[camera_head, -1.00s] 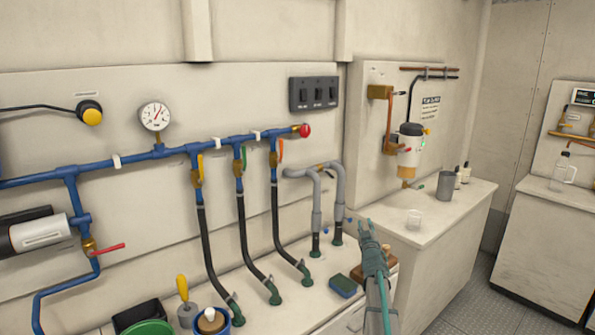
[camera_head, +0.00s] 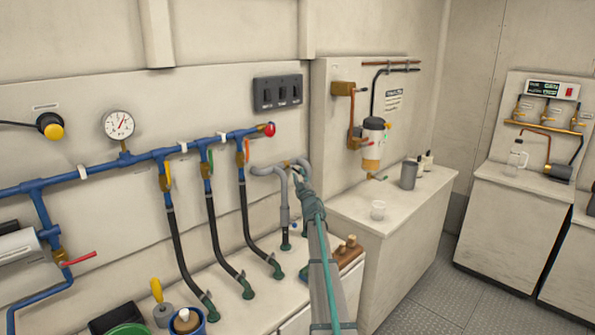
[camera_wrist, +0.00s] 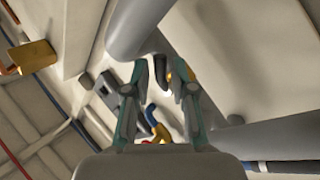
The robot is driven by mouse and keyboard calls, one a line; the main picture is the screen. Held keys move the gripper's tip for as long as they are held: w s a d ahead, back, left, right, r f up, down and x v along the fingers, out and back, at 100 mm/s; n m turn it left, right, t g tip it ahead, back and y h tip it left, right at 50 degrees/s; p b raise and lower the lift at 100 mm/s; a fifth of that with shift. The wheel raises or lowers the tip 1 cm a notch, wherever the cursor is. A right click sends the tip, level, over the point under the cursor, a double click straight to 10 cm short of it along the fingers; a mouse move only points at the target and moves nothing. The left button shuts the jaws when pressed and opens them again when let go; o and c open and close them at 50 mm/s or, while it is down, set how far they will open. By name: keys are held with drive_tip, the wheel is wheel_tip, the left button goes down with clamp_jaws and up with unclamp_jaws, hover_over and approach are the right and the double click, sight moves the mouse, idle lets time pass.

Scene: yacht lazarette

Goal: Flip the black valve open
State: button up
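A dark, curved piece (camera_wrist: 161,70), which looks like the black valve's handle, shows between my fingertips in the wrist view, with brass-coloured metal beside it. I cannot tell whether the fingers touch it. My gripper (camera_wrist: 160,78) has its two green fingers apart. In the head view my gripper (camera_head: 305,190) reaches up to the grey looped pipes (camera_head: 264,171) right of the red-knobbed end of the blue pipe. There the valve is mostly hidden behind my gripper, and its setting cannot be read.
Blue pipe (camera_head: 95,170) runs along the wall with several coloured-handled valves and black hoses below. A black switch panel (camera_head: 278,93) is above the grey pipes. The floor beyond is clear.

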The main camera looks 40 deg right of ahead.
drive_tip(key=shift+x, duration=1.4)
clamp_jaws()
